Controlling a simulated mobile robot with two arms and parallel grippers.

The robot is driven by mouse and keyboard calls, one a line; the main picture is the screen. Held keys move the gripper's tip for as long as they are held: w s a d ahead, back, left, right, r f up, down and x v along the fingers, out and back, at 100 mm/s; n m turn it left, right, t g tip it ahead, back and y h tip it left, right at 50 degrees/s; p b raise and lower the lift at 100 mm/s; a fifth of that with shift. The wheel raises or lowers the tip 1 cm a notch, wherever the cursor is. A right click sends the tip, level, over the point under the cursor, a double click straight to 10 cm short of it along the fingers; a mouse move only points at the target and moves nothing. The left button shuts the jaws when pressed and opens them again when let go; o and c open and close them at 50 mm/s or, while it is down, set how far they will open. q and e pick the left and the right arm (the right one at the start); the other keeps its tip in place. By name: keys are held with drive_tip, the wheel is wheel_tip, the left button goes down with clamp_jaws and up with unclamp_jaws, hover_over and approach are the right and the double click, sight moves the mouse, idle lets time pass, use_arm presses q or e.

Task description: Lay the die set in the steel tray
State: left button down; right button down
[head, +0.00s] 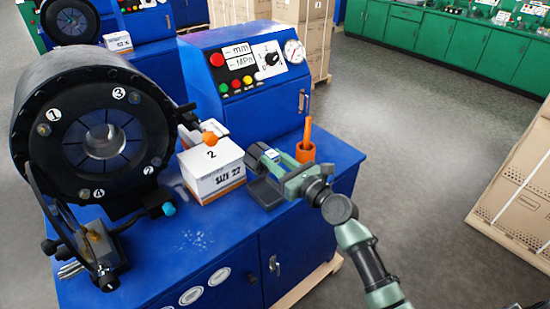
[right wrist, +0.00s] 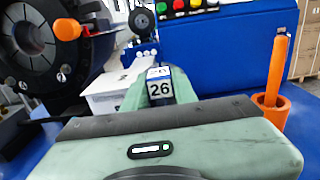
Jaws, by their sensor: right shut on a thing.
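My right gripper (head: 281,163) is shut on the die set (head: 262,158), a dark cylinder with a small white and blue label. In the right wrist view the die set (right wrist: 160,87) shows the number 26, with much of it hidden by the gripper. A low dark grey tray (head: 266,194), which looks like the steel tray, lies on the blue bench top. The gripper holds the die set over this tray, seemingly a little above it; the exact gap cannot be told. My left gripper is in neither view.
A white box (head: 213,182) marked SIZE 22 stands left of the tray. An orange cup (head: 305,152) with an orange stick is behind the gripper. The black crimper head (head: 100,135) fills the left; the blue control panel (head: 245,75) is behind.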

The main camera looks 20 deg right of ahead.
sight(266, 173)
wheel_tip(266, 173, down, 3)
drive_tip(key=b, duration=0.3)
drive_tip(key=shift+w+f, duration=0.1)
drive_tip(key=shift+f, duration=0.05)
idle(1.1)
drive_tip(key=shift+p, duration=0.6)
idle(0.8)
drive_tip(key=shift+f+b, duration=1.7)
drive_tip(key=shift+f, duration=0.35)
drive_tip(key=c, duration=1.1)
unclamp_jaws()
drive_tip(key=shift+o, duration=0.3)
drive_tip(key=shift+s, duration=0.25)
